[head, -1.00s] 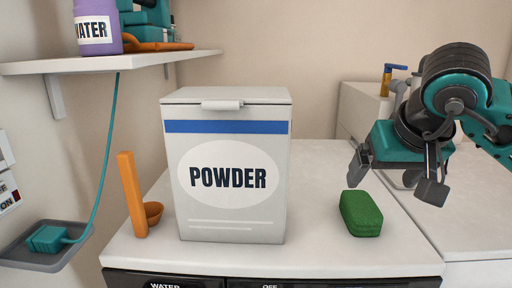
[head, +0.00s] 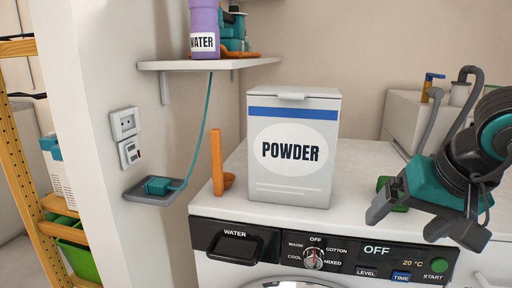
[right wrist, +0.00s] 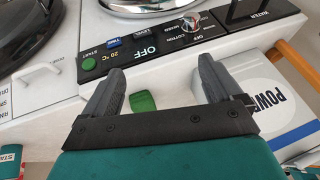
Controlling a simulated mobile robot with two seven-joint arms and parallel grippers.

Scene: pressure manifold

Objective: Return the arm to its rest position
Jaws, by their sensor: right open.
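My right gripper (head: 424,220) is at the right of the head view, in front of the washing machine top's right part. Its two dark fingers are spread apart with nothing between them. The fingers also show in the right wrist view (right wrist: 158,78), over the machine's front edge and panel. My left gripper is not in either view.
A white POWDER box (head: 292,185) stands on the washing machine (head: 350,192). A green block (head: 386,185) is partly hidden behind my right gripper. An orange scoop (head: 217,165) stands left of the box. A shelf (head: 210,64) holds a purple WATER bottle (head: 205,25).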

